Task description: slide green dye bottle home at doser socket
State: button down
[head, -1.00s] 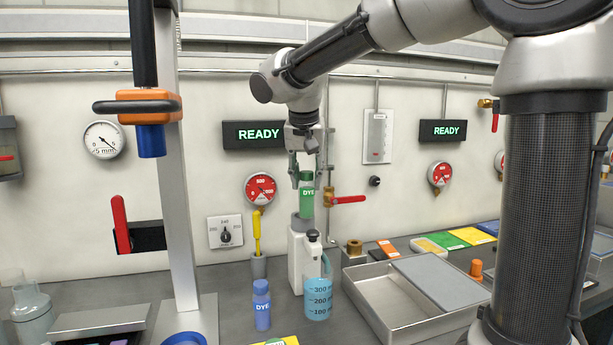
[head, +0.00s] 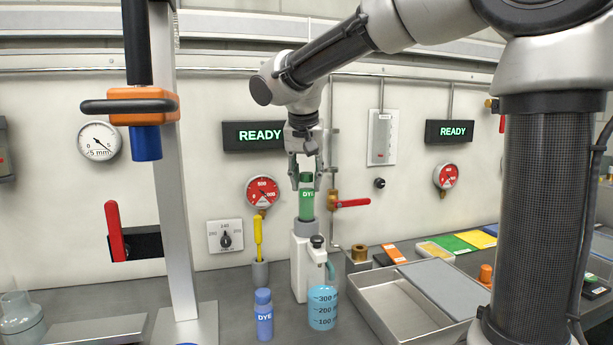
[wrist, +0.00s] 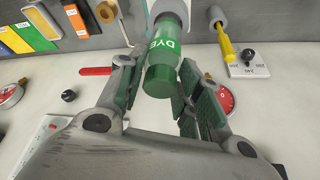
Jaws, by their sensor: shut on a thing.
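The green dye bottle (head: 307,203) stands upright at the grey socket collar (head: 303,229) on top of the white doser (head: 301,266). Its lower end meets the collar; how deep it sits inside I cannot tell. My gripper (head: 306,182) points down from above and is shut on the bottle near its dark green cap. In the wrist view the bottle (wrist: 164,58) is between my green-padded fingers (wrist: 160,95), with its DYE label showing and its far end at the collar.
A blue dye bottle (head: 264,316) and a beaker of blue liquid (head: 323,309) stand in front of the doser. A yellow-handled tool (head: 257,238) stands left, a red-handled valve (head: 350,203) is right behind. A metal tray (head: 377,308) lies right.

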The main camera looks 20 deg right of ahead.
aim_at(306, 193)
jog(key=shift+f, duration=1.75)
jog(key=shift+f, duration=0.2)
jog(key=c, duration=0.9)
grip_release()
jog(key=v, duration=1.2)
